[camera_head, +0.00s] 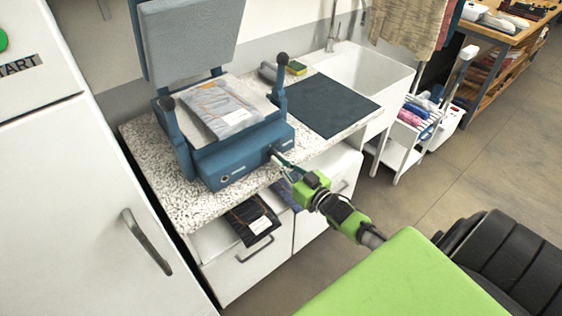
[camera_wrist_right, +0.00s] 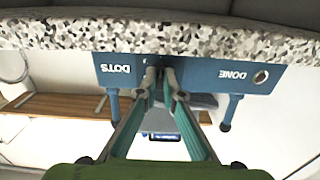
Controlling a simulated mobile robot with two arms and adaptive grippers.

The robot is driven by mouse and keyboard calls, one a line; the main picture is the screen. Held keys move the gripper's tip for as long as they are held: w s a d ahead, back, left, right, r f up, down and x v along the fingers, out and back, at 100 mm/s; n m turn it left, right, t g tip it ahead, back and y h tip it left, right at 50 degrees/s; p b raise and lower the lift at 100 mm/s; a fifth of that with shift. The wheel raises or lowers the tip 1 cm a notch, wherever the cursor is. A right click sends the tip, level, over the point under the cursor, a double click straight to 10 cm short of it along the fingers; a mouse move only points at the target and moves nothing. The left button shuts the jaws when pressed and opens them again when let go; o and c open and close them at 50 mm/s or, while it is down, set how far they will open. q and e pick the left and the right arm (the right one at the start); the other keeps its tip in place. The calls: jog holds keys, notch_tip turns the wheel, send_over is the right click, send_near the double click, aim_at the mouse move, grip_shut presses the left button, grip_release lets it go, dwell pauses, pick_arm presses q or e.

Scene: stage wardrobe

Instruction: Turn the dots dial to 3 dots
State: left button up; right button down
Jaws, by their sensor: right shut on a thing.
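The blue press (camera_head: 238,160) stands on the speckled counter with its padded grey lid (camera_head: 190,40) raised. In the right wrist view its front panel (camera_wrist_right: 118,72) appears upside down, with a DOTS label and a DONE label beside a small round button (camera_wrist_right: 260,77). My right gripper (camera_head: 277,158) is at the right part of the panel. In the wrist view its fingertips (camera_wrist_right: 160,74) are closed together against the panel between the labels. They are shut on the dots dial, which they hide; its setting cannot be read. My left gripper is not in view.
A clear packet (camera_head: 218,107) lies on the press bed between two black-knobbed levers. Right of the press are a dark mat (camera_head: 325,104), a sponge (camera_head: 297,67) and a sink (camera_head: 358,72). A dark packet (camera_head: 252,220) is below the counter edge (camera_head: 190,215).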

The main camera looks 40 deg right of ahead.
jog(key=shift+w+r, duration=0.15)
jog(key=shift+r, duration=0.2)
jog(key=c, duration=1.8)
grip_release()
jog(key=shift+w+a+f, duration=0.1)
jog(key=shift+w+f, duration=0.05)
jog(key=shift+f, duration=0.15)
jog(key=shift+s, duration=0.2)
jog(key=s, duration=0.7)
jog(key=s+d, duration=0.1)
jog(key=s, duration=0.3)
jog(key=shift+s, duration=0.35)
